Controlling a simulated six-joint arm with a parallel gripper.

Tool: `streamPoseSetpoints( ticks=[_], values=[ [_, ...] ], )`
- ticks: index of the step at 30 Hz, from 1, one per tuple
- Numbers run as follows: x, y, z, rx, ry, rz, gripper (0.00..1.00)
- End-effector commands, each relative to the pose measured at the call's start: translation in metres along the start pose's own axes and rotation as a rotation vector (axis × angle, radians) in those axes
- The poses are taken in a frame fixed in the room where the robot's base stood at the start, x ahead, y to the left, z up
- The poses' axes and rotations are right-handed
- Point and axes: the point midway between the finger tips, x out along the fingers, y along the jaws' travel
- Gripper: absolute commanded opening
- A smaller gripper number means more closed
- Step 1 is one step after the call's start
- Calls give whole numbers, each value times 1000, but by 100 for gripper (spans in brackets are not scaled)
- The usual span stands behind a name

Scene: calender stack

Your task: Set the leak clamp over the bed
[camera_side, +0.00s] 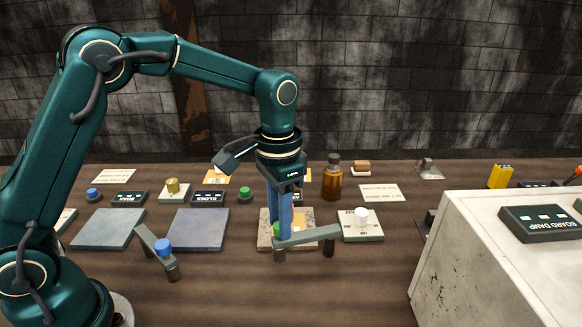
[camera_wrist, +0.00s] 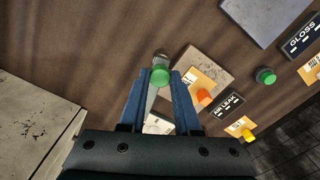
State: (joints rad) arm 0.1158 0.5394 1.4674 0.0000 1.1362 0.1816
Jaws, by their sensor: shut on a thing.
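The leak clamp (camera_side: 310,236) is a grey bar with a short dark leg at each end and a green knob (camera_wrist: 160,76) on top. My gripper (camera_side: 280,235) is shut on the green knob, fingers pointing down. The bar also shows in the wrist view (camera_wrist: 150,103). The bed (camera_side: 264,242) seems to be the square stone-tan plate behind and partly under the clamp; it also shows in the wrist view (camera_wrist: 208,62). The clamp's left leg overlaps the plate's front edge in the side view, and its right end reaches beyond the plate. I cannot tell whether the legs touch anything.
Another clamp with a blue knob (camera_side: 162,246) stands at left before two grey slabs (camera_side: 197,230). A white block with a white knob (camera_side: 361,226) is right of the bed. A brown bottle (camera_side: 332,180) stands behind. A large pale cabinet (camera_side: 480,260) fills the right.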

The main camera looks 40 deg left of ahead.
Motion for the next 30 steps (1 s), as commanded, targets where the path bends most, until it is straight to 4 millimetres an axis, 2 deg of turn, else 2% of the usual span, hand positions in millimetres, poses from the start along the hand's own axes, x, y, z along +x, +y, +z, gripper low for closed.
streamPoseSetpoints(
  ticks=[15,30],
  values=[
    [-2,-41,-23,485,8,-2,0],
    [-2,-59,-47,825,7,-2,0]
  ],
)
